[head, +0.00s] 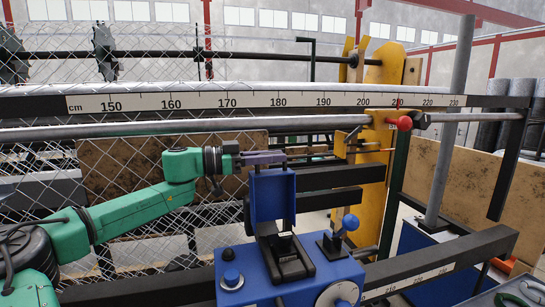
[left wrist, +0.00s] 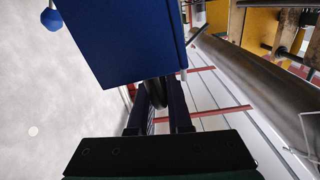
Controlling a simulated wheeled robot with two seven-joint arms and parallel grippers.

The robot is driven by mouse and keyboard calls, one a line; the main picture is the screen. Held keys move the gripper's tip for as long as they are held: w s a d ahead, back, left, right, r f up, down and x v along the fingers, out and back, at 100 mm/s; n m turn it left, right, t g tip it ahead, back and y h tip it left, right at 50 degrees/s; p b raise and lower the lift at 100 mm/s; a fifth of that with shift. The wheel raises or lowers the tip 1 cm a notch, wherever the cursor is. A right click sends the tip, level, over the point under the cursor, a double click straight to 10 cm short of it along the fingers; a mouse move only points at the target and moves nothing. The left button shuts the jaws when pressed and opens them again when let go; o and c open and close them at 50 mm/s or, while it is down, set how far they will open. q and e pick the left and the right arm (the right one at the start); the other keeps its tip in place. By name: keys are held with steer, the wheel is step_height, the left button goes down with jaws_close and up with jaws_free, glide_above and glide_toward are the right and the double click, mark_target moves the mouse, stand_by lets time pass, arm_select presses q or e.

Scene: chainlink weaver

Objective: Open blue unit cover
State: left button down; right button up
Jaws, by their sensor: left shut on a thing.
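The blue unit (head: 300,275) stands at the bottom centre of the head view. Its blue cover (head: 272,197) stands upright above the unit's top, showing its hollow inner side. The cover fills the top of the left wrist view as a dark blue panel (left wrist: 120,40). My left gripper (head: 280,157) reaches in from the left, level with the cover's upper edge. In the left wrist view its two dark fingers (left wrist: 160,88) are shut on a small dark part at the cover's edge. My right gripper is not in view.
The blue unit's top carries a black switch block (head: 284,250), a blue knob (head: 232,277) and a blue ball lever (head: 350,222). A cm ruler beam (head: 250,102) and chain-link mesh (head: 40,170) lie behind. A grey post (head: 455,120) stands at right.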

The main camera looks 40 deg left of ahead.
arm_select(q)
steer(key=shift+a+r, duration=0.15)
steer(key=shift+r, duration=0.1)
